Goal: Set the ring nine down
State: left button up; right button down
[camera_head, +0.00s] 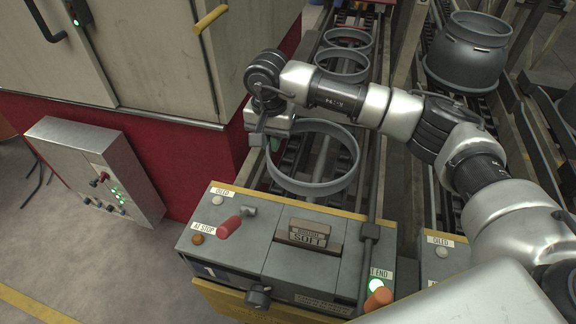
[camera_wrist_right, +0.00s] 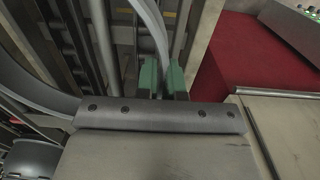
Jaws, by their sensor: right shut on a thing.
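A wide grey metal ring (camera_head: 312,188), which I take to be ring nine, is over the near end of the roller conveyor (camera_head: 374,165), just behind the control box. My right gripper (camera_head: 268,140) is shut on the ring's left wall. In the right wrist view, the green fingertips (camera_wrist_right: 163,78) pinch the ring's thin wall (camera_wrist_right: 150,24) from both sides. The ring looks about level. I cannot tell whether its lower edge touches the rollers. My left gripper is not in view.
More grey rings (camera_head: 342,66) stand farther back on the same conveyor. A large flanged vessel (camera_head: 468,52) stands on the right-hand line. A red-based cabinet (camera_head: 190,150) borders the left.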

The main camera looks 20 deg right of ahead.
notch_tip(320, 180, down, 7)
jog(key=shift+r, duration=0.2)
dwell(0.3)
jog(key=c, duration=1.7)
grip_release()
jog(key=shift+f, duration=0.15)
jog(key=shift+o, duration=0.8)
notch_tip(320, 180, up, 12)
jog(key=shift+r, duration=0.2)
